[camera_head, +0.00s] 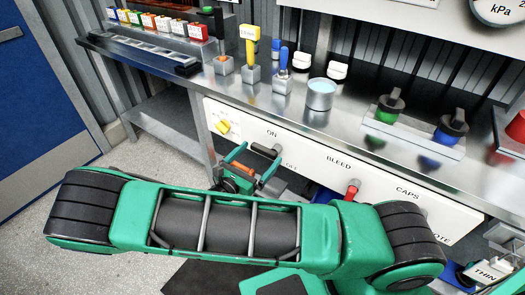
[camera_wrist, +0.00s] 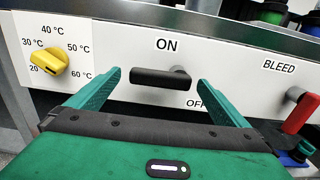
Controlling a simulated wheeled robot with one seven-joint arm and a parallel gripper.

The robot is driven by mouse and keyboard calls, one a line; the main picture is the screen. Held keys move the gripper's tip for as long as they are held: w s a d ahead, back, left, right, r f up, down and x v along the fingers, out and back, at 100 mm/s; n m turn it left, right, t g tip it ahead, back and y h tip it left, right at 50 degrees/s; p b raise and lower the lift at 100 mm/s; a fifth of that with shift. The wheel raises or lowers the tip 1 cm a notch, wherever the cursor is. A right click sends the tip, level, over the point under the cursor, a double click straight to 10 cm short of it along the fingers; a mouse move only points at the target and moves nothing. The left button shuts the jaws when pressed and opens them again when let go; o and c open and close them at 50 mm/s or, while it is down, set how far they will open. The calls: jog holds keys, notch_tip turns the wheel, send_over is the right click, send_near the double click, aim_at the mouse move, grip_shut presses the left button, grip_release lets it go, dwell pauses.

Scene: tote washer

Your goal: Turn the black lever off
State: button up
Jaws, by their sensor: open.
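The black lever (camera_wrist: 158,78) is on the white panel, its handle pointing left and roughly level from a pivot at its right end. The word ON is above it and OFF is below right, partly hidden by my right finger. In the head view the black lever (camera_head: 263,150) is just beyond my fingers. My gripper (camera_wrist: 157,80) is open, with one green finger on each side of the lever in the wrist view. Gaps show on both sides; depth to the lever is hard to tell. My gripper (camera_head: 257,154) faces the panel in the head view.
A yellow temperature knob (camera_wrist: 48,62) is left of the lever. A red lever (camera_wrist: 299,113) under BLEED is to the right. Floor is clear at left.

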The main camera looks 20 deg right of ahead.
aim_at(261, 153)
jog(key=shift+x, duration=1.7)
jog(key=c, duration=1.5)
jog(key=shift+a, duration=0.2)
